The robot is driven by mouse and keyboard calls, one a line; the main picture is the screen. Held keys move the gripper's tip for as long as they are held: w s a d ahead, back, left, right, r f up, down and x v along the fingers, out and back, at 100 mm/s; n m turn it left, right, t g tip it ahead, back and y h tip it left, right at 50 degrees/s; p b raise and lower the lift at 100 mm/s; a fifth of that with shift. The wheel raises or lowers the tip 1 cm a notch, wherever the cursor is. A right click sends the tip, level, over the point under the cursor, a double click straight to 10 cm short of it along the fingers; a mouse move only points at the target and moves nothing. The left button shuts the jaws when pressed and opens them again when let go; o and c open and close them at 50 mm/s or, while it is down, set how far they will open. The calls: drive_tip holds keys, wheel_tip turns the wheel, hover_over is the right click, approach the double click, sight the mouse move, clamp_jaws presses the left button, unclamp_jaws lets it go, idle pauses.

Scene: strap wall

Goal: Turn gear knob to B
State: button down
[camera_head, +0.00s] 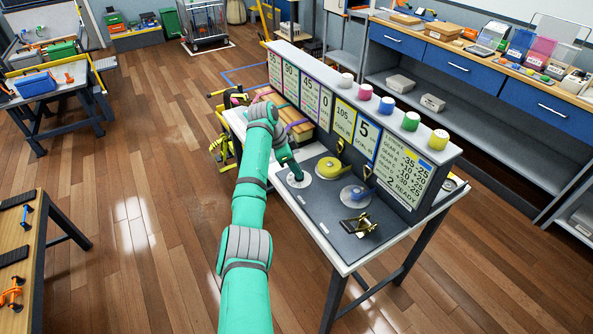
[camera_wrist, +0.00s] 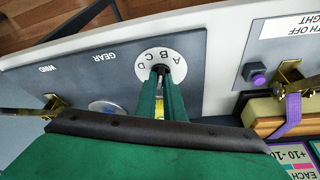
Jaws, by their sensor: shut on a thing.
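In the head view the dial (camera_head: 299,182) lies on the grey bench top under my gripper (camera_head: 297,175).
A purple button (camera_wrist: 257,79) is to the dial's right in the wrist view.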

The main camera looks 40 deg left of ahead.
drive_tip(key=c, duration=1.9)
unclamp_jaws()
drive_tip(key=shift+o, duration=0.2)
drive_tip(key=shift+r, duration=0.1)
drive_tip(key=v, duration=1)
drive_tip(key=shift+r, duration=0.3)
